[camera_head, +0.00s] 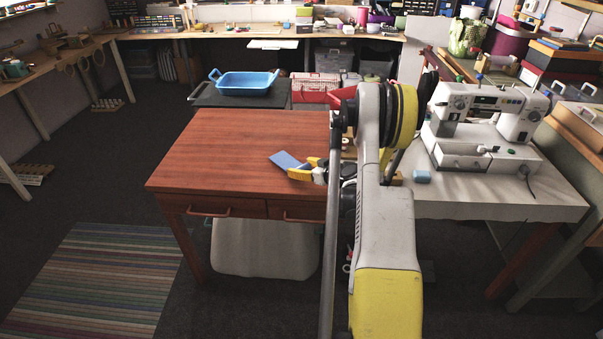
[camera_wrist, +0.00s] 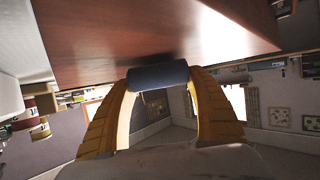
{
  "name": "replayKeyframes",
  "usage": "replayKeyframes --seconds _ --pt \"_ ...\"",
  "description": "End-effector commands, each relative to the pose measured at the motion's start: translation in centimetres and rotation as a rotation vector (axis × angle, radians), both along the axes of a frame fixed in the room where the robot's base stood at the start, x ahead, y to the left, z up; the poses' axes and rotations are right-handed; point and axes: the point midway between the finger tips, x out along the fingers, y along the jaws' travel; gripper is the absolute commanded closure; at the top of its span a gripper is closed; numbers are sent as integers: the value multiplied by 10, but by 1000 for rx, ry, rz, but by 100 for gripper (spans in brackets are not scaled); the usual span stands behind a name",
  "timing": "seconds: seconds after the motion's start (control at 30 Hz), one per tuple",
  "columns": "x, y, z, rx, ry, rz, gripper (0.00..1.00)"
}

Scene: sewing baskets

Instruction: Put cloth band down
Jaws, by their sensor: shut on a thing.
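The cloth band is a flat blue piece (camera_head: 285,161) over the right part of the red-brown wooden table (camera_head: 225,150) in the head view. In the wrist view the band (camera_wrist: 158,76) looks like a dark blue roll between the yellow fingertips. My gripper (camera_head: 303,171) is shut on the band; it also shows in the wrist view (camera_wrist: 160,85). The tabletop (camera_wrist: 130,35) fills the upper part of the wrist view, close to the band. I cannot tell whether the band touches it. My arm hides the table's right side.
The rest of the wooden tabletop is bare. A blue basket (camera_head: 245,82) stands on a dark surface behind it. A white sewing machine (camera_head: 485,110) and a small light-blue object (camera_head: 422,176) are on the white table to the right. A striped rug (camera_head: 100,280) lies on the floor.

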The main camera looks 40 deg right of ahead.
Motion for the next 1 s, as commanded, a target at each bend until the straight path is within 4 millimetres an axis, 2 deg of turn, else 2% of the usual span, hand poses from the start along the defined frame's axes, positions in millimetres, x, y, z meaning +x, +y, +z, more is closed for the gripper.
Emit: replayKeyframes --seconds 0.03,0.37,0.4,0.47,0.83,1.0 --pt "0 0 -8 0 0 0 60" --pt "0 0 -8 0 0 0 60" --pt "0 0 -8 0 0 0 29" --pt "0 0 -8 0 0 0 12" --pt "-1 0 -4 0 0 0 12" --pt "-26 1 9 0 0 -3 12"
